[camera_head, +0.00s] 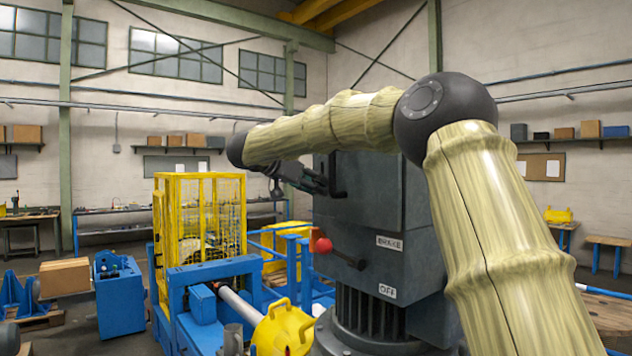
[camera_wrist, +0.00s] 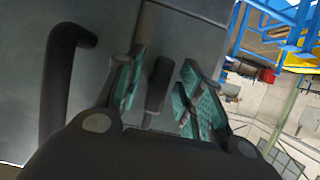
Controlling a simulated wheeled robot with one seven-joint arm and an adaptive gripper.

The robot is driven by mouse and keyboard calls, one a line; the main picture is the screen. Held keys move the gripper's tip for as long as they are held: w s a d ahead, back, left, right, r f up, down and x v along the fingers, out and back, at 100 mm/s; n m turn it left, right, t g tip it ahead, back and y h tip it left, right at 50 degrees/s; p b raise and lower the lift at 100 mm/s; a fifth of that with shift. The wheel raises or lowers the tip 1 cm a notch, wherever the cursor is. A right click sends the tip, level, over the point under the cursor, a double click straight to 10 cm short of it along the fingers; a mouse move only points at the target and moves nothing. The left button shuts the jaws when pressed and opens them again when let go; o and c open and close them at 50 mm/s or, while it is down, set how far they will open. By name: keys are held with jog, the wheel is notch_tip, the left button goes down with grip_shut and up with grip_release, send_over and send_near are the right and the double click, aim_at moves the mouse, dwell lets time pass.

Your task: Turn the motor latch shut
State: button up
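The motor cabinet (camera_head: 400,190) is a tall dark grey box right of centre in the head view, with a black door handle (camera_head: 338,176) on its front. The handle also shows at the left of the wrist view (camera_wrist: 66,75). My gripper (camera_head: 314,184) is at the cabinet front, just left of the handle. In the wrist view my gripper's teal-padded fingers (camera_wrist: 165,80) stand apart on either side of a short dark lever, which looks like the motor latch (camera_wrist: 158,84). Gaps show between lever and pads. The latch cannot be made out in the head view.
A lever with a red knob (camera_head: 321,244) sticks out below my gripper, near the BRAKE (camera_head: 389,243) and OFF (camera_head: 387,291) labels. A yellow mesh cage (camera_head: 200,220) and blue machine frame (camera_head: 215,275) stand to the left. Open air lies left of the cabinet's upper part.

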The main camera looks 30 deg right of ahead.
jog(key=shift+d+f, duration=0.1)
jog(key=shift+d, duration=0.05)
grip_shut()
